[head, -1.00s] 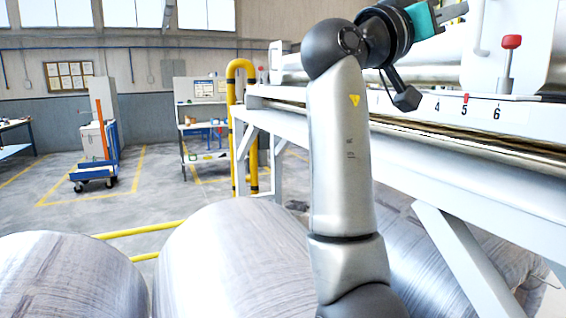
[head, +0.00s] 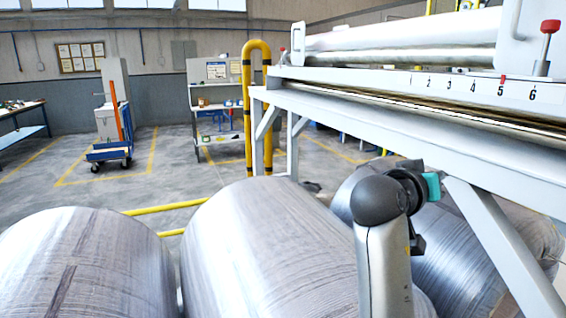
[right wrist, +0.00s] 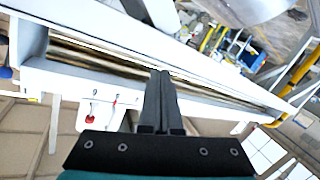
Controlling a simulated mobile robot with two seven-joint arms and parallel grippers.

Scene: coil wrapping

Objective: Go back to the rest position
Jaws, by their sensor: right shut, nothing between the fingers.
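My right arm shows in the lower right of the head view, its dark elbow or wrist joint and teal band beside the machine frame's diagonal leg. The right gripper's fingers are not visible there. In the right wrist view my right gripper (right wrist: 160,75) is shut and empty, its dark fingers together in front of the white machine beam. No contact with the beam can be made out. My left gripper is in neither view.
A white wrapping machine (head: 400,105) with a numbered scale and red-knobbed lever (head: 547,45) fills the right. Large wrapped coils (head: 265,250) lie along the front. A yellow guard rail (head: 257,110), a blue cart (head: 108,150) and a shelf (head: 212,100) stand behind. Open floor lies at left.

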